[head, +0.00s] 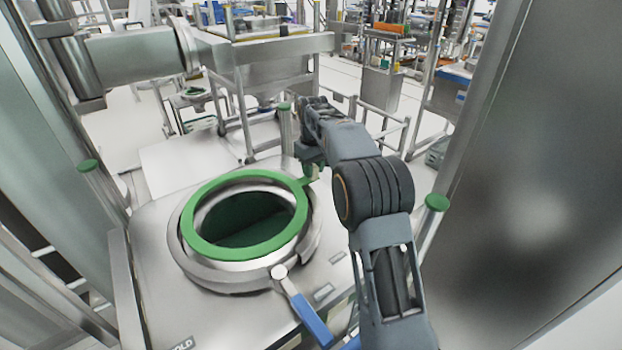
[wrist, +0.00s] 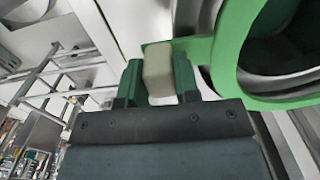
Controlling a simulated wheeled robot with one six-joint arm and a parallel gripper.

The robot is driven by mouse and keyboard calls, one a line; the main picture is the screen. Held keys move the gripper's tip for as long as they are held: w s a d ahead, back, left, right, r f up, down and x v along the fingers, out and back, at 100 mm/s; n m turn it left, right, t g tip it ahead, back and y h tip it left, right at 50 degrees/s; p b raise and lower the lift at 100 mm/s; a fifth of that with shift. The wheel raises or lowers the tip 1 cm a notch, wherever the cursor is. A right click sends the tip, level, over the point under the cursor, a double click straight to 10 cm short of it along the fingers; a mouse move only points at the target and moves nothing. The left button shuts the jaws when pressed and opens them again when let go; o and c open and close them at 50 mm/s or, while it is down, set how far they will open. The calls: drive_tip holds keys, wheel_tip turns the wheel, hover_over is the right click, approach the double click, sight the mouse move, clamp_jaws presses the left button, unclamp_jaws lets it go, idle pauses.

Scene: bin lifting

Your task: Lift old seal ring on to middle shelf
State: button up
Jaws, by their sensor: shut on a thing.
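The seal ring is a flat green ring (head: 192,221) at the round metal mouth of the bin in the head view. I cannot tell whether it rests on the rim or is just above it. A tab sticks out from its right side towards my gripper (head: 312,168). In the wrist view the green ring (wrist: 226,58) is at upper right, and a beige block at its tab sits between the two green fingers of my gripper (wrist: 158,80). The gripper is shut on this tab. I cannot make out for sure which surface is the middle shelf.
The metal bin collar (head: 232,276) has a clamp with a blue lever (head: 310,320) at the front. Green-capped posts (head: 436,203) stand around the bin's top plate. A metal stand (head: 265,47) is behind it. Tall metal panels (head: 535,200) close in the right side.

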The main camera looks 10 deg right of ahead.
wheel_tip(320, 180, up, 14)
drive_tip(key=p, duration=0.2)
drive_tip(key=shift+p, duration=0.4)
drive_tip(key=shift+r, duration=0.15)
